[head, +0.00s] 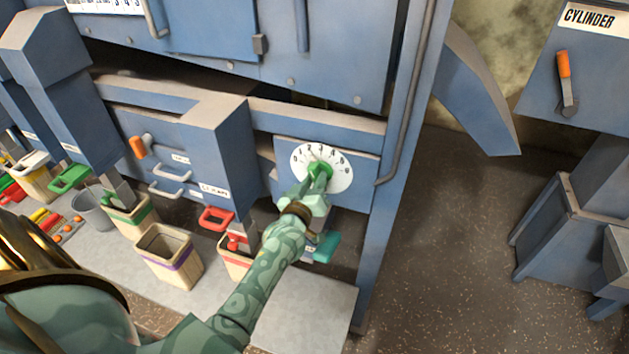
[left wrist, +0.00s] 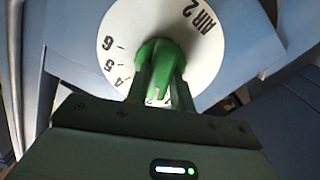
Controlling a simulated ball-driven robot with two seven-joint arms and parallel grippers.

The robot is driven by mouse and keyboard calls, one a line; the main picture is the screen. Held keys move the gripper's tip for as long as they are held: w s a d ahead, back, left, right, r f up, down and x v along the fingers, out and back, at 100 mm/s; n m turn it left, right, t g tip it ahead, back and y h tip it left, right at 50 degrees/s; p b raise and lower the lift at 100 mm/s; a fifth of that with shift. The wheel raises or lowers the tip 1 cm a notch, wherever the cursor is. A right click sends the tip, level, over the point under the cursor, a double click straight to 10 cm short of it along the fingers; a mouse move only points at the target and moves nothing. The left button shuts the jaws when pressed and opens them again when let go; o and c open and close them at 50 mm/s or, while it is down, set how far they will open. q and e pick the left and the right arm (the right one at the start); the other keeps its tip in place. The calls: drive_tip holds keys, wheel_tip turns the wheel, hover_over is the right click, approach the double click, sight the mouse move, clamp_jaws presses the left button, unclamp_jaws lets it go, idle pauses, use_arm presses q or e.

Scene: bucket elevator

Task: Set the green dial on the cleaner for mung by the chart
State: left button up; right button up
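The dial is a round white face (head: 340,181) with dark numbers on the blue cleaner (head: 359,150). Its green knob (head: 322,167) is at the centre, partly hidden by my left gripper (head: 318,184). In the left wrist view, the green knob (left wrist: 157,55) sits between the two fingers of my left gripper (left wrist: 160,88), which look closed on its sides. The dial face (left wrist: 205,50) there shows "AIR", 2, 4, 5 and 6. The knob's exact setting cannot be read. My right gripper is not in view. A sheet with figures (head: 105,5) is cut off at the top left; I cannot tell whether it is the chart.
Bins, including a purple-banded one (head: 168,256), stand on the grey platform (head: 315,307) below. An orange-handled lever (head: 138,148) is left of the dial. A "CYLINDER" panel (head: 590,60) with another lever is at the right. Speckled floor between is clear.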

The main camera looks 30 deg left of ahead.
use_arm(q)
drive_tip(key=m+p, duration=0.2)
drive_tip(key=p, duration=0.1)
drive_tip(key=shift+r+m, duration=0.3)
drive_tip(key=shift+m, duration=0.1)
drive_tip(key=shift+f+m, duration=0.1)
drive_tip(key=shift+m, duration=0.5)
drive_tip(key=shift+f+m, duration=0.15)
drive_tip(key=shift+m, duration=0.35)
drive_tip(key=o, duration=1)
